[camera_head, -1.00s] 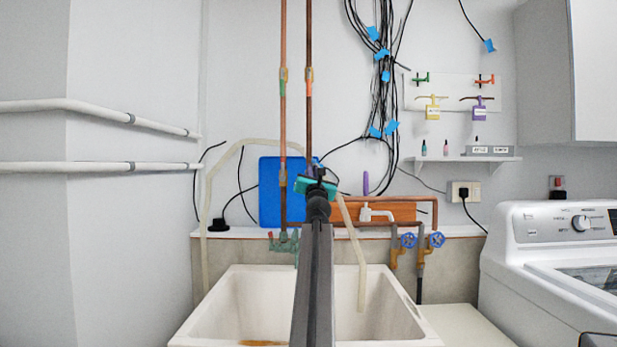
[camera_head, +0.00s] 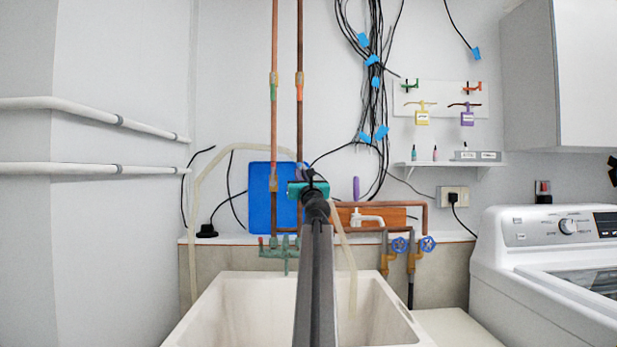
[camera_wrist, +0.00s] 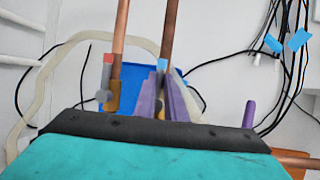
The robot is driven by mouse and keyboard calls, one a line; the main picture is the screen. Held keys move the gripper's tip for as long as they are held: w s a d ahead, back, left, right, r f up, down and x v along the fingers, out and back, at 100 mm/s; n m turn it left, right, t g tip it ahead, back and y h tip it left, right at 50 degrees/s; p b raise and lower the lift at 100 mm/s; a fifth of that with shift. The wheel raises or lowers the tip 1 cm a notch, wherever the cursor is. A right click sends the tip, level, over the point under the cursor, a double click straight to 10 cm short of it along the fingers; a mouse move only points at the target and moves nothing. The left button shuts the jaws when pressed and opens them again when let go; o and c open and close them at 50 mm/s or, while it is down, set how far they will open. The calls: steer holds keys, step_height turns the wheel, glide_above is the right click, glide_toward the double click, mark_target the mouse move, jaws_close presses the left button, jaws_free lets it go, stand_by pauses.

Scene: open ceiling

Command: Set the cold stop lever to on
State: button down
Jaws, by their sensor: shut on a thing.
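Two vertical copper pipes stand above the sink, a left pipe (camera_head: 274,130) and a right pipe (camera_head: 299,130). The left pipe has a brass valve (camera_wrist: 112,95) with a red-ended upright lever (camera_wrist: 107,68). The cold stop lever (camera_wrist: 163,65) seems to be the blue-tipped piece at the right pipe; its lower part and valve are hidden by my fingers. My gripper (camera_wrist: 163,97), with purple fingers and a teal body, is shut on it at the right pipe.
A white sink (camera_head: 250,310) lies below, with a pale hose (camera_head: 196,200) arching behind. A blue board (camera_head: 260,195) is behind the pipes. Black cables (camera_head: 372,100) hang to the right. A washing machine (camera_head: 550,250) stands at right; blue-wheeled valves (camera_head: 428,244) sit low.

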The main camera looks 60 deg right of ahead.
steer(key=shift+s+d, duration=0.1)
stand_by(0.4)
steer(key=c, duration=1.8)
jaws_free()
steer(key=shift+a+f, duration=0.1)
steer(key=shift+a, duration=0.1)
steer(key=shift+p+v, duration=1.35)
steer(key=shift+v, duration=5.45)
steer(key=shift+d, duration=0.15)
